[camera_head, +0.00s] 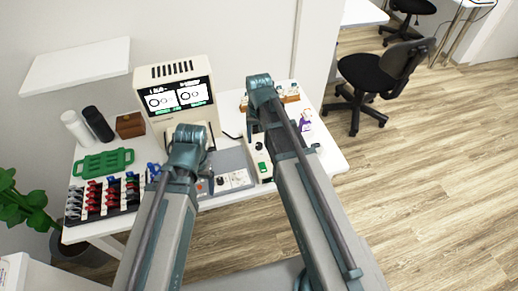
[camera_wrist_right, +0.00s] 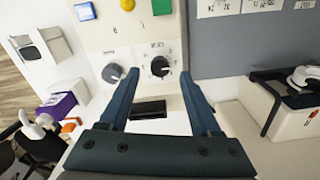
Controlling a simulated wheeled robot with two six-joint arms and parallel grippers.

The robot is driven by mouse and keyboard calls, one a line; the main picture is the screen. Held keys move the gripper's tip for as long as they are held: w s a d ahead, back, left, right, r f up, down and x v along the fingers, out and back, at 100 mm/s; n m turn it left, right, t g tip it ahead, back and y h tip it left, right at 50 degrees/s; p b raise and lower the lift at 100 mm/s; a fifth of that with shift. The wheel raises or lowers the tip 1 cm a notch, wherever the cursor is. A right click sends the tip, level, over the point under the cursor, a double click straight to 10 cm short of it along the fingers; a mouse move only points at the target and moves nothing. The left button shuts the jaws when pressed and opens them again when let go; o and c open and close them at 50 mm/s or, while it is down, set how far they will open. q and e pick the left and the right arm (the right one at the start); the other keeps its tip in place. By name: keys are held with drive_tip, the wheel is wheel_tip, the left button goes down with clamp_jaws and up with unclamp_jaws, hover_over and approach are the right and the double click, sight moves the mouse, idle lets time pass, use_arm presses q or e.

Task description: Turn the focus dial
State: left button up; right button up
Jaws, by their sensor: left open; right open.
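In the right wrist view, a black dial (camera_wrist_right: 159,66) with a pale mark and a grey dial (camera_wrist_right: 112,73) sit side by side on a cream control panel (camera_wrist_right: 135,42). I cannot read which is the focus dial. My right gripper (camera_wrist_right: 160,73) is open and empty; the black dial shows between its fingertips, the grey one outside the left finger. Whether a finger touches the black dial is unclear. In the head view, the panel (camera_head: 262,157) is partly behind my right arm, which hides that gripper. My left arm shows, but its gripper is hidden.
A cream monitor (camera_head: 177,71) stands at the back of the white table, beside a grey panel (camera_head: 235,161). A purple box (camera_wrist_right: 58,108) stands near the dials.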

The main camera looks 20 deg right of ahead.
sight(259, 145)
use_arm(q)
drive_tip(key=shift+f+b, duration=1.05)
drive_tip(key=shift+f, duration=0.55)
use_arm(e)
drive_tip(key=shift+f, duration=1.55)
drive_tip(key=shift+c, duration=0.2)
clamp_jaws()
